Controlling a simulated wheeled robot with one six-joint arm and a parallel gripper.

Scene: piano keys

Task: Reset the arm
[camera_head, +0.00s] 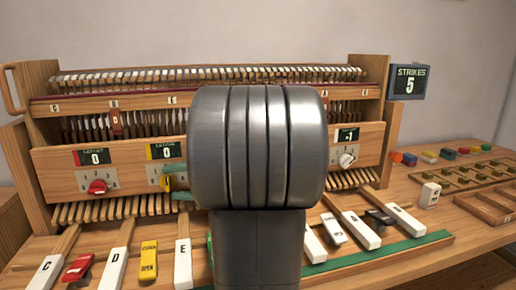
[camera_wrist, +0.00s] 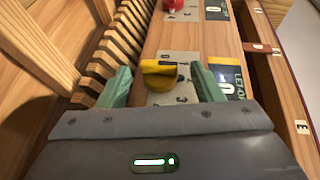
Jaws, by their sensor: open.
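My gripper (camera_wrist: 162,88) is open, with its two green fingers on either side of a yellow knob (camera_wrist: 158,72) in the wrist view. Gaps show between the knob and both fingers, so it is not gripped. In the head view my gripper (camera_head: 179,183) shows as green fingertips at the yellow knob (camera_head: 167,184), under a display (camera_head: 164,152) reading 0. My grey arm link covers the middle of the head view and hides the rest of the gripper and part of the piano front.
A red knob (camera_head: 97,187) is at left and a white knob (camera_head: 346,160) at right. Lettered keys, such as C (camera_head: 46,270) and E (camera_head: 183,265), lie in front. A strikes sign (camera_head: 409,82) reads 5. Small coloured blocks and a wooden tray (camera_head: 487,208) lie at right.

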